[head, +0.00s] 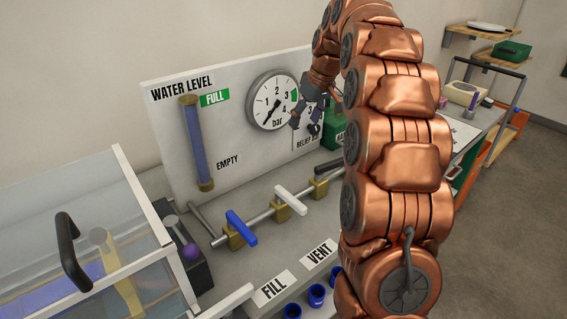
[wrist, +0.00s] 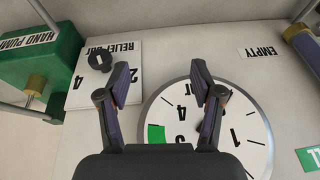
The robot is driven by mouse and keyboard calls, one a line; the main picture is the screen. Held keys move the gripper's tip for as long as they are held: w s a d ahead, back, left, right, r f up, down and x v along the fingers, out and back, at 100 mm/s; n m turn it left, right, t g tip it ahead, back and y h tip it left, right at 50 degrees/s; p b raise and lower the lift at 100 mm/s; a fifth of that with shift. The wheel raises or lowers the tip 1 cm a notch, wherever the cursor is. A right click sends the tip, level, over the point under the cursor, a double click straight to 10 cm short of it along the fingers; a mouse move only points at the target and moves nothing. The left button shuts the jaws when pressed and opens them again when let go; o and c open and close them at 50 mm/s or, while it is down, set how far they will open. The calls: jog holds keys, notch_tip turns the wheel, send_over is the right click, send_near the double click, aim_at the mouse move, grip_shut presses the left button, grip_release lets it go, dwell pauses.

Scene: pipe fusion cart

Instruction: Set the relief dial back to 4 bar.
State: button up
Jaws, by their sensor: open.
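The relief dial is a small black knob (wrist: 100,61) on a white plate (wrist: 125,51) marked RELIEF and bar, with the figures 2 and 4 showing. The wrist view shows it upside down. I cannot tell which figure the knob points at. In the head view the knob (head: 314,129) is small and partly crowded by my gripper. My gripper (wrist: 162,80) is open and empty, with its fingers over the panel between the knob and the round gauge. The knob is just left of the left finger in the wrist view, and not between the fingers.
The round bar gauge (head: 272,99) is beside the dial, its needle at lower left. A water level tube (head: 197,143) stands further left. A green hand pump (wrist: 38,55) is on the dial's other side. Blue (head: 241,228) and white (head: 291,200) valve handles stick up in front.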

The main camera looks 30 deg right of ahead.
jog(key=s+a, duration=0.4)
jog(key=s+a+g+p, duration=0.1)
jog(key=s+a, duration=0.3)
jog(key=s+a+f+g, duration=0.1)
jog(key=s+a, duration=0.3)
jog(key=s, duration=0.1)
jog(key=shift+a+m, duration=0.35)
jog(key=shift+m, duration=0.05)
jog(key=shift+s+a+f, duration=0.15)
jog(key=shift+s+a, duration=0.3)
jog(key=shift+s, duration=0.3)
